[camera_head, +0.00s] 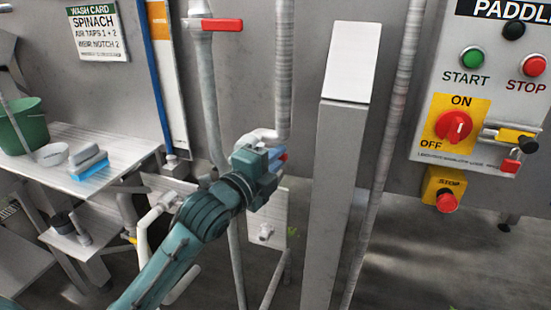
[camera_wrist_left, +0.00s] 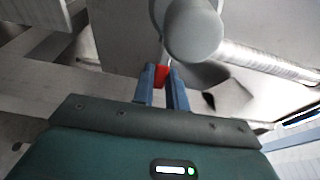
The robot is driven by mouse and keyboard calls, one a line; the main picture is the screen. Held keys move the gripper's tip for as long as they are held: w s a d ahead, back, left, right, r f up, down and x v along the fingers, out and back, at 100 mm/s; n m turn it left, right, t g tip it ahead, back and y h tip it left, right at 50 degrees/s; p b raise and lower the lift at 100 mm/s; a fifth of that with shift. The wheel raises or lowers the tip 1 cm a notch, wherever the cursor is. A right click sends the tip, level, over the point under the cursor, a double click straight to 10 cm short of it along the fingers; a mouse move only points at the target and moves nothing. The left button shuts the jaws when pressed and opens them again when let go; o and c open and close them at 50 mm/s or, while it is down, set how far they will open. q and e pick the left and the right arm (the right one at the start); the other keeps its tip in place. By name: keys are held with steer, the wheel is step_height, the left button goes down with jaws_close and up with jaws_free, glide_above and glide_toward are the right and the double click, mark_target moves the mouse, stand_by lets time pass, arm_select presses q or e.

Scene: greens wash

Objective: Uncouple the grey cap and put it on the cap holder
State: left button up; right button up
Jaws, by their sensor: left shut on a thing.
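My left gripper (camera_head: 282,158) is in the middle of the head view, just below a pale pipe elbow (camera_head: 262,135). In the left wrist view its two blue fingers (camera_wrist_left: 161,86) are shut on a small red piece (camera_wrist_left: 161,75). A rounded grey fitting (camera_wrist_left: 193,38) is close beyond the fingertips there; I cannot tell whether it is the grey cap or the pipe elbow. A pale plate with a short stub (camera_head: 265,232) is below the gripper in the head view; I cannot tell whether it is the cap holder. My right gripper is not in view.
A grey post (camera_head: 340,190) stands right of the gripper. A ribbed hose (camera_head: 283,70) hangs above it, and a pipe with a red lever (camera_head: 222,25) is up left. A control panel (camera_head: 430,120) is at right. A table (camera_head: 120,145) with a green bucket (camera_head: 20,128) is at left.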

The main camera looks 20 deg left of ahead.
arm_select(q)
jaws_close()
steer(key=shift+w+y, duration=0.1)
steer(key=shift+y, duration=0.2)
steer(key=shift+w+d+n+t+y+p, duration=0.15)
steer(key=shift+w+n+y+p, duration=0.15)
steer(key=shift+n+y, duration=0.6)
steer(key=shift+w+d+n+t+y+p, duration=0.2)
steer(key=shift+n+y+p, duration=0.3)
steer(key=shift+y, duration=0.6)
steer(key=shift+a, duration=0.1)
steer(key=o, duration=0.6)
jaws_free()
